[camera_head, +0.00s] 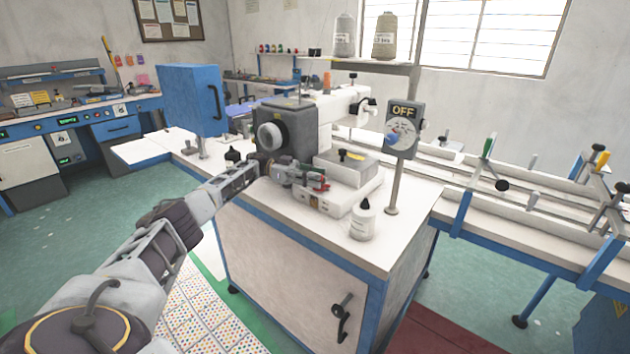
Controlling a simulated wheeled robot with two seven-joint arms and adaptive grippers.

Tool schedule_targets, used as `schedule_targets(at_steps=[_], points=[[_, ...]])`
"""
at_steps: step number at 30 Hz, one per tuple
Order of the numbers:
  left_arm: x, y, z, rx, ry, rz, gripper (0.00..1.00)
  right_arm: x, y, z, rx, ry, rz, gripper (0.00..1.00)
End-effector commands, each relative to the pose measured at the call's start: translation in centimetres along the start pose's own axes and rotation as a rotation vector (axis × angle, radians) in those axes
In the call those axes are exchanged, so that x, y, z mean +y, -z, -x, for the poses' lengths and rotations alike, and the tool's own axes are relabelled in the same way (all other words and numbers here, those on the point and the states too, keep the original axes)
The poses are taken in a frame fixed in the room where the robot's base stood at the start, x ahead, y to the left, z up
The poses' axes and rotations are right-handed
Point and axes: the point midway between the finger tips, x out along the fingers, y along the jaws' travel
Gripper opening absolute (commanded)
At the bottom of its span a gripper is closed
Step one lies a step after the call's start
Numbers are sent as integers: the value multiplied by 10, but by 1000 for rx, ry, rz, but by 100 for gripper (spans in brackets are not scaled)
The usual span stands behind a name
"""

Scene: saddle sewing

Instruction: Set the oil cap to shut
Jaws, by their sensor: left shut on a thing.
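The sewing machine (312,129) stands on the white-topped bench, with its dark housing and round handwheel at the left. My left gripper (318,183) reaches in from the left in front of the machine's low white base. It is shut on a small red part at the base's front, which looks to be the oil cap (323,184). The fingers hide most of it, so how far open or shut the cap stands cannot be told. My right gripper is not in view.
A white bottle (363,220) with a black tip stands at the bench's front right. A switch post reading OFF (402,130) rises behind it. A blue box (190,98) stands at the left. The bench top (405,232) is bare near the right front corner.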

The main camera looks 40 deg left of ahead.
Motion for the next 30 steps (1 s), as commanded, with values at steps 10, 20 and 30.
schedule_targets(at_steps=[10,20,30], points=[[0,0,0,0,-10,0,0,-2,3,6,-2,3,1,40],[0,0,0,0,-9,0,35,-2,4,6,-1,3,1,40],[0,0,0,0,-9,0,44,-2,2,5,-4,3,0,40]])
